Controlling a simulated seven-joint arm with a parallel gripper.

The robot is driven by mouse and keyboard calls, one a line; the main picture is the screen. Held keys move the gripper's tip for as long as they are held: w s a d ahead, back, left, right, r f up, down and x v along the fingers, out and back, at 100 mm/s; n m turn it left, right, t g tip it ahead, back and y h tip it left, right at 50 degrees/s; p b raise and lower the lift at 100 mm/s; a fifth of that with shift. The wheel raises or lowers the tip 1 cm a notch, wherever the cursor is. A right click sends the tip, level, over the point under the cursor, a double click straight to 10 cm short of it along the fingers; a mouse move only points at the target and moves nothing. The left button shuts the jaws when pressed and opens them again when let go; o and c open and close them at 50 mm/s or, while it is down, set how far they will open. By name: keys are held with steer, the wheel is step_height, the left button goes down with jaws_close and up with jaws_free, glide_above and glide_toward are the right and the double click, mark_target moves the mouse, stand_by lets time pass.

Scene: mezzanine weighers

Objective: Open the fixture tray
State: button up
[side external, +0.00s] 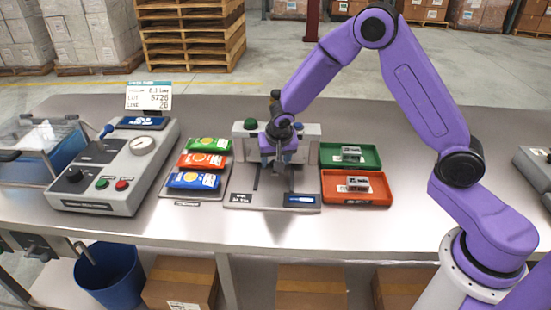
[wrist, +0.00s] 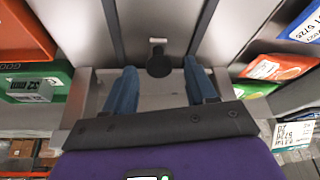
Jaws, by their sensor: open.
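The fixture (side external: 240,182) is a grey metal unit in the middle of the bench, with two dark rails, a front label and a blue-marked plate at its front right. In the wrist view its grey panel (wrist: 160,18) lies between the dark rails. A round black knob (wrist: 159,62) on a small pale mount sits at the panel's edge. My gripper (side external: 279,160) is over the back half of the fixture, pointing down. In the wrist view its blue fingers (wrist: 160,72) are apart, one on each side of the knob, with visible gaps. I cannot tell their height relative to it.
Green (side external: 334,150) and red (side external: 334,188) trays holding small labelled blocks stand to the right. Colored packets (side external: 203,161) lie on a plate to the left, beside a grey weigher console (side external: 96,190). Bench space is clear in front.

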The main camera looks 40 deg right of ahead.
jaws_close()
steer(key=s+a, duration=0.7)
steer(key=shift+s+a, duration=0.3)
steer(key=shift+s, duration=0.05)
jaws_free()
steer(key=shift+r, duration=0.1)
